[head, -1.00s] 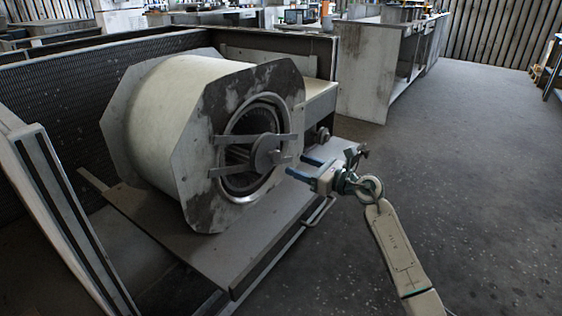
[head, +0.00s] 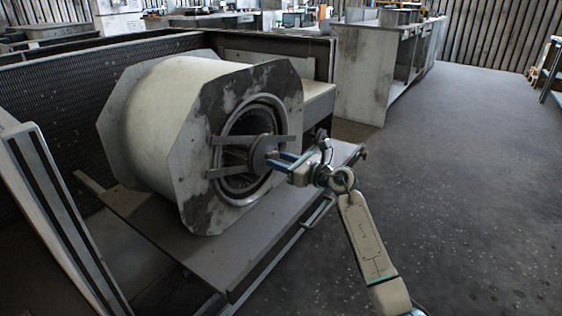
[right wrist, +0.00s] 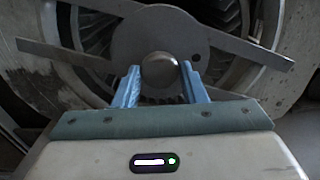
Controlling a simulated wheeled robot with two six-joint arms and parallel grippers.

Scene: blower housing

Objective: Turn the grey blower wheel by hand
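The blower housing (head: 165,115) is a pale drum with worn octagonal end plates. The grey blower wheel (head: 233,158) shows its fins inside the round opening, behind a grey hub disc (head: 262,148) and two flat bars. The fins also show in the right wrist view (right wrist: 92,88). My right gripper (head: 274,161) is at the hub. In the right wrist view its blue fingers (right wrist: 160,76) stand apart, one each side of a round metal knob (right wrist: 160,68) at the hub disc's centre. I cannot tell whether they touch it. My left gripper is out of view.
The housing stands on a grey platform (head: 215,258) with a rail along its edge. A dark mesh panel (head: 60,100) is behind it, and a slatted frame (head: 60,220) at left. A worn cabinet (head: 365,85) stands behind. The floor at right is clear.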

